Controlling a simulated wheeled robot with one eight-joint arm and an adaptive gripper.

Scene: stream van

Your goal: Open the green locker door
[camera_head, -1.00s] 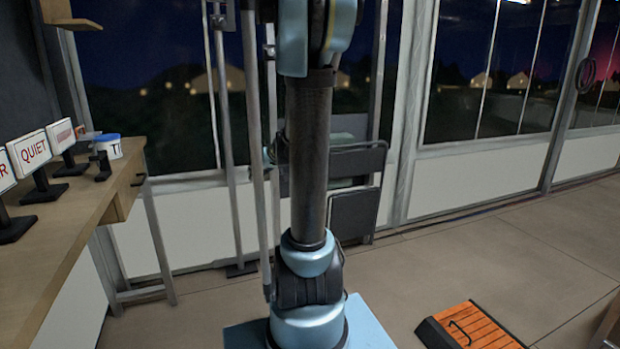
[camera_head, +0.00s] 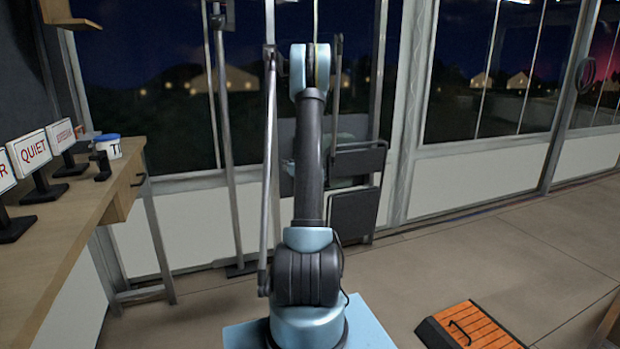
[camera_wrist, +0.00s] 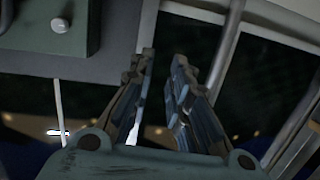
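In the wrist view, a grey-green box-like panel (camera_wrist: 40,38) with a round pale knob (camera_wrist: 60,25) shows at the upper left. It may be part of the green locker, but I cannot tell whether it is its door. My gripper (camera_wrist: 164,58) is open, with a narrow gap between its two fingers and nothing between them. The fingertips are to the right of the knob and apart from it in the picture. In the head view my gripper is not visible, and I see no clear green locker door.
Left is a wooden counter (camera_head: 75,225) with several signs and a white-and-blue tub (camera_head: 108,146). Metal poles (camera_head: 227,150) and a dark folded chair (camera_head: 354,212) stand by the windows behind my arm. An orange slatted ramp (camera_head: 478,328) lies at the lower right. Open floor is to the right.

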